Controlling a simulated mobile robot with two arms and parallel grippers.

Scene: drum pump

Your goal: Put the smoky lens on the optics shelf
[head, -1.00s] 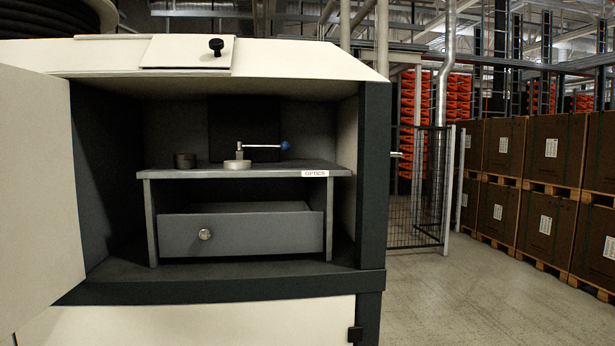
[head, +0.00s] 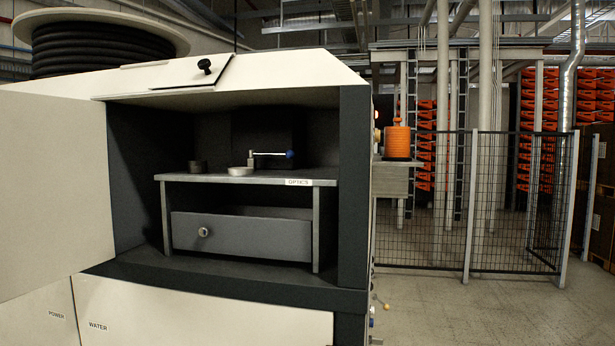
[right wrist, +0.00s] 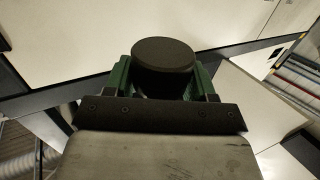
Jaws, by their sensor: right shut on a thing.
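My right gripper (right wrist: 163,82) shows in the right wrist view with its green fingers shut on a dark, round, disc-topped piece (right wrist: 162,53), which looks like the smoky lens. The optics shelf (head: 300,183) is a grey raised shelf with an OPTICS label, inside the open cabinet in the head view. A small dark round piece (head: 197,167) stands on its left part. A pale metal disc (head: 241,171) with a blue-knobbed lever (head: 268,154) is near its middle. The shelf's right part looks clear. Neither gripper shows in the head view.
A grey drawer (head: 241,235) with a round knob is under the shelf. The cabinet door (head: 52,190) stands open at left. A raised flap (head: 178,73) is above the opening. A mesh fence (head: 490,205) and an orange object (head: 397,140) are at right.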

